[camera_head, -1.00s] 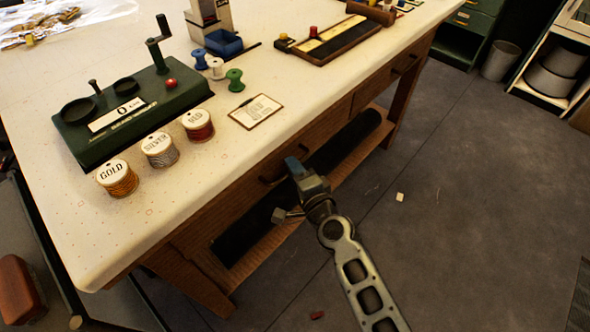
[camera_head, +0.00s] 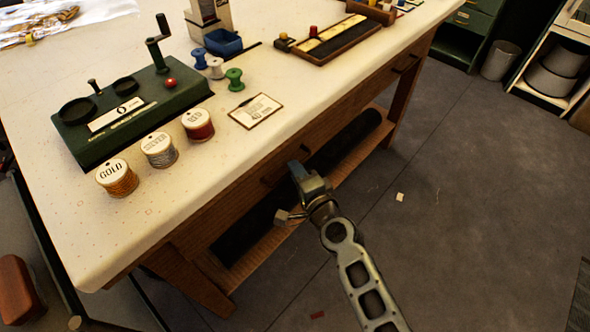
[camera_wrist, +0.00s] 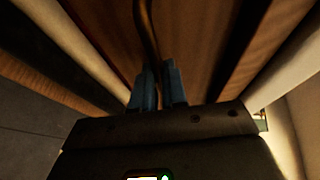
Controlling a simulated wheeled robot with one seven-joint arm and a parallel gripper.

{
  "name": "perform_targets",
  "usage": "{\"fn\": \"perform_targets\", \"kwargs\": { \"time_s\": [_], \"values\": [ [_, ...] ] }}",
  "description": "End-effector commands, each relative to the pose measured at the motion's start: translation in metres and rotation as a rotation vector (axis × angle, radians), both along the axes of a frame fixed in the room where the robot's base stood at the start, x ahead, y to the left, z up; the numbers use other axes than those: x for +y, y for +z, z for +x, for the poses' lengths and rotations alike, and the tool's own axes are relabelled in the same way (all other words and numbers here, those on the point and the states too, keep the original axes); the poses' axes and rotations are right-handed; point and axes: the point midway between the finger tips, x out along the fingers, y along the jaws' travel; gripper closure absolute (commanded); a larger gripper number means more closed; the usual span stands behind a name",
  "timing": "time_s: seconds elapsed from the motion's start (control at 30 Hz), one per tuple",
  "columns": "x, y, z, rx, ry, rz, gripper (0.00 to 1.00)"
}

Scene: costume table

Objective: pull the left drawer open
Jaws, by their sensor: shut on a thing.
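The left drawer (camera_head: 232,203) is a brown wooden front under the pale tabletop. It looks about flush with the table, and no clear gap shows above it. Its dark bar handle (camera_head: 266,182) is partly hidden behind my gripper (camera_head: 296,168) in the head view. In the wrist view the handle (camera_wrist: 147,28) runs down between the two blue fingertips of my gripper (camera_wrist: 159,88). The fingers are shut on it. The wooden drawer front fills the middle behind the fingers.
The tabletop (camera_head: 200,190) holds a green winder (camera_head: 130,120), labelled wire spools (camera_head: 158,150), thread spools and a card (camera_head: 256,110). A lower shelf with a dark roll (camera_head: 345,140) lies below the drawers. The floor (camera_head: 450,200) in front is mostly clear.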

Motion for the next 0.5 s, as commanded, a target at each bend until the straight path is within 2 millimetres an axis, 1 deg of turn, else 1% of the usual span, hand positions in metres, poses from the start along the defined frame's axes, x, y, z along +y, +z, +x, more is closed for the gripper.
{"fn": "perform_targets", "kwargs": {
  "time_s": [0.17, 0.27, 0.5],
  "values": [
    [-0.022, -0.004, -0.016, 0.002, -0.006, 0.001, 1.0],
    [-0.04, -0.005, -0.03, 0.002, -0.007, 0.001, 1.0],
    [-0.091, -0.006, -0.071, 0.002, -0.007, 0.001, 1.0]
  ]
}}
